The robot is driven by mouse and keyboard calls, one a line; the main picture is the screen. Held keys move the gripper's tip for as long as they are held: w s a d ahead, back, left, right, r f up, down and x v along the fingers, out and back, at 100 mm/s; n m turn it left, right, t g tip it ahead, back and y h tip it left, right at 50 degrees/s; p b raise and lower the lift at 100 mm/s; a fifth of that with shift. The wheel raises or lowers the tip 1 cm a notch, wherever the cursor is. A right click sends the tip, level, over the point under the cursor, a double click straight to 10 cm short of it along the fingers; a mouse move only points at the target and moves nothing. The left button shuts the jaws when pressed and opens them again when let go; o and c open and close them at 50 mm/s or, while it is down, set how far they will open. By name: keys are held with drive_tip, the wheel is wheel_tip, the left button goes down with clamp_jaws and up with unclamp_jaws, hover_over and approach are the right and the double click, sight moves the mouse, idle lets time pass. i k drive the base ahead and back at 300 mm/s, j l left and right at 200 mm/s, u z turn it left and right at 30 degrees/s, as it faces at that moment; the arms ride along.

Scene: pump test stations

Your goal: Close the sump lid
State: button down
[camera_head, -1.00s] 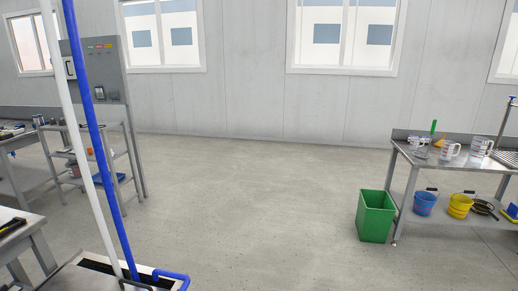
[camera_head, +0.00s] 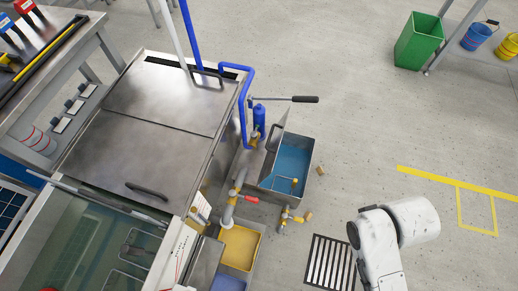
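The sump (camera_head: 292,163) is a grey open-topped tank with a blue inside, on the floor right of the large steel bench. A grey panel that looks like its lid (camera_head: 274,148) stands raised along the tank's left side, so the top is open. A small yellow fitting shows inside the tank. My white arm (camera_head: 384,250) is at the lower right, apart from the sump. My gripper is not in view.
The steel-topped bench (camera_head: 165,93) with a glass-fronted tank fills the left. A pump with a long lever handle (camera_head: 290,99) stands behind the sump. Yellow-handled pipe valves (camera_head: 292,217) and a floor grate (camera_head: 331,262) lie in front.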

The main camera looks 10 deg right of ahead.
sight(268, 164)
drive_tip(key=i+l+u, duration=0.7)
drive_tip(key=i, duration=0.15)
drive_tip(key=j, duration=0.1)
